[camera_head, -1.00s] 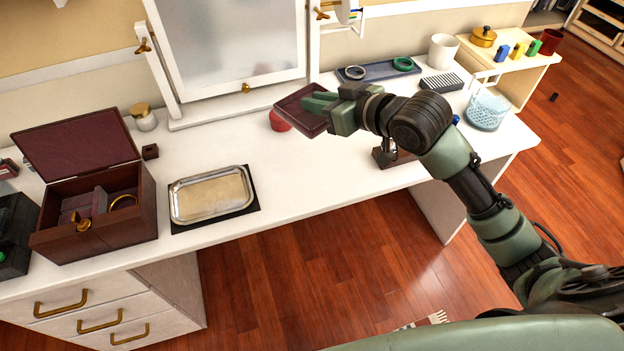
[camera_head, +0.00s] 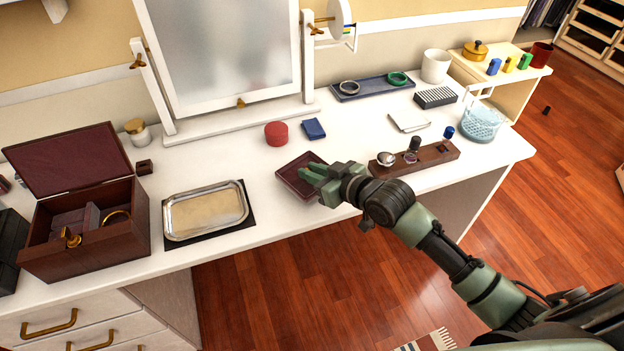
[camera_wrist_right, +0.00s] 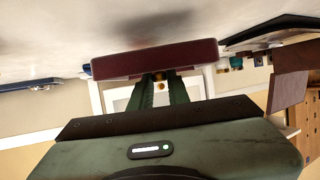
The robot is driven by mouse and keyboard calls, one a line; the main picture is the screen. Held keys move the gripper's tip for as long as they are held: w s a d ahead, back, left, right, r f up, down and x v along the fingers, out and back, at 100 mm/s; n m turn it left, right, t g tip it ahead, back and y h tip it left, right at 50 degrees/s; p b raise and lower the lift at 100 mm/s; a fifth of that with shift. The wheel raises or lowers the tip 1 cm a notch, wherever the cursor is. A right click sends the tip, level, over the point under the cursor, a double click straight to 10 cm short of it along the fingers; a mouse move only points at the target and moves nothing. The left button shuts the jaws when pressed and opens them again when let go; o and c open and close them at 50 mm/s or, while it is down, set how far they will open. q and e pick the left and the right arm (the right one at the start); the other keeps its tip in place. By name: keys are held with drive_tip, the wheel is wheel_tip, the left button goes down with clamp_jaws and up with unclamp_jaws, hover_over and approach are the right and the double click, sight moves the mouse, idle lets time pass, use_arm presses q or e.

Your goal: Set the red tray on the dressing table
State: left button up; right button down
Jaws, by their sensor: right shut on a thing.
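The dark red square tray (camera_head: 297,180) is at the front middle of the white dressing table (camera_head: 290,226), to the right of the silver tray. My right gripper (camera_head: 318,174) is shut on the tray's right edge. In the right wrist view, the red tray (camera_wrist_right: 155,58) spans the tips of the green fingers (camera_wrist_right: 158,88). A blurred shadow shows on the white tabletop close to it. I cannot tell whether the tray touches the tabletop or hangs slightly above it. My left gripper is not in view.
A silver tray (camera_head: 205,211) on a black mat and an open jewellery box (camera_head: 85,240) stand to the left. A red round box (camera_head: 276,134) and blue case (camera_head: 313,129) lie behind. A wooden holder (camera_head: 436,157) stands to the right. The front edge is near.

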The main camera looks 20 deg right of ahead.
drive_tip(key=shift+f, duration=1.3)
drive_tip(key=c, duration=1.3)
unclamp_jaws()
drive_tip(key=shift+f, duration=0.1)
drive_tip(key=shift+c, duration=0.2)
drive_tip(key=shift+s+d+r, duration=0.15)
drive_tip(key=shift+s+r, duration=0.05)
drive_tip(key=shift+s, duration=0.15)
drive_tip(key=v, duration=1.1)
drive_tip(key=shift+r, duration=0.15)
